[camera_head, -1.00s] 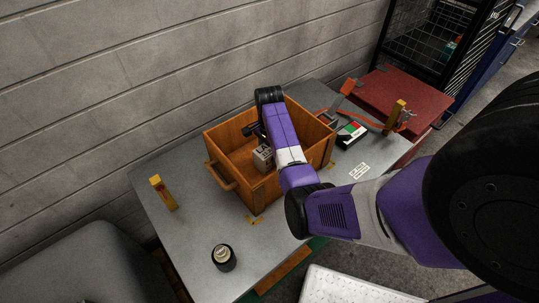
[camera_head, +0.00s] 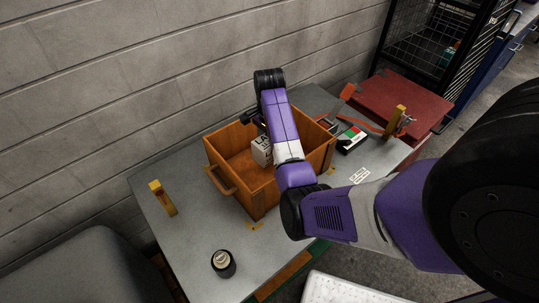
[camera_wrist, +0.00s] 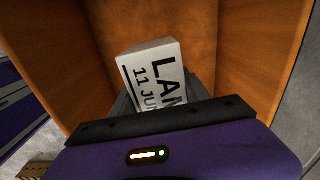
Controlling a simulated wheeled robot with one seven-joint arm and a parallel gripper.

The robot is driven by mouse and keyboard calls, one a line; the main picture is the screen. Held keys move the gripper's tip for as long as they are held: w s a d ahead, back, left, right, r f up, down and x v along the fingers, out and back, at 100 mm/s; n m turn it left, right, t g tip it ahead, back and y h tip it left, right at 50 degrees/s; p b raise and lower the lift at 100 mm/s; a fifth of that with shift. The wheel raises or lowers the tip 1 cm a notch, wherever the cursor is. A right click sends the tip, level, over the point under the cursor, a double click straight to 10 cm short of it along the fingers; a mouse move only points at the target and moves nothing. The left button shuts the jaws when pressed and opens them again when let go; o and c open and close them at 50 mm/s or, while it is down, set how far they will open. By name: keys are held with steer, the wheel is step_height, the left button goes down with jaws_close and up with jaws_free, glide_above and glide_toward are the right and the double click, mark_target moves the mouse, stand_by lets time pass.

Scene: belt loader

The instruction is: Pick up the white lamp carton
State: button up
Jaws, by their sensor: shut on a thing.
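The white lamp carton (camera_head: 261,152) is a small white box with black lettering. In the head view it shows beside my purple arm, within the wooden crate (camera_head: 231,146). The wrist view shows the carton (camera_wrist: 152,69) close up, with "LAM" and "11 JUN" printed on it. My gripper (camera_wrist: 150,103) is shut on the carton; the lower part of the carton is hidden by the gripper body. In the head view the fingers are mostly hidden behind my arm. The orange-brown crate walls (camera_wrist: 259,50) surround the carton in the wrist view.
The crate stands on a grey metal table (camera_head: 190,222) against a block wall. A yellow block (camera_head: 162,198) and a dark round pot (camera_head: 223,263) stand on the left and front. A black, red and green box (camera_head: 352,138) and orange strap (camera_head: 345,95) lie to the right.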

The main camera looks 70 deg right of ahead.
step_height(320, 180, up, 10)
steer(key=p, duration=0.6)
steer(key=shift+r+p, duration=0.15)
steer(key=shift+p, duration=0.25)
steer(key=shift+w+d+r, duration=0.1)
steer(key=shift+d+r, duration=0.1)
steer(key=shift+r, duration=0.25)
steer(key=shift+w+d+r, duration=0.1)
steer(key=shift+d+r, duration=0.05)
steer(key=shift+r, duration=0.3)
steer(key=shift+s+a+r, duration=0.1)
steer(key=shift+a+r, duration=0.05)
steer(key=shift+r, duration=0.2)
steer(key=shift+s+a, duration=0.1)
steer(key=shift+a, duration=0.05)
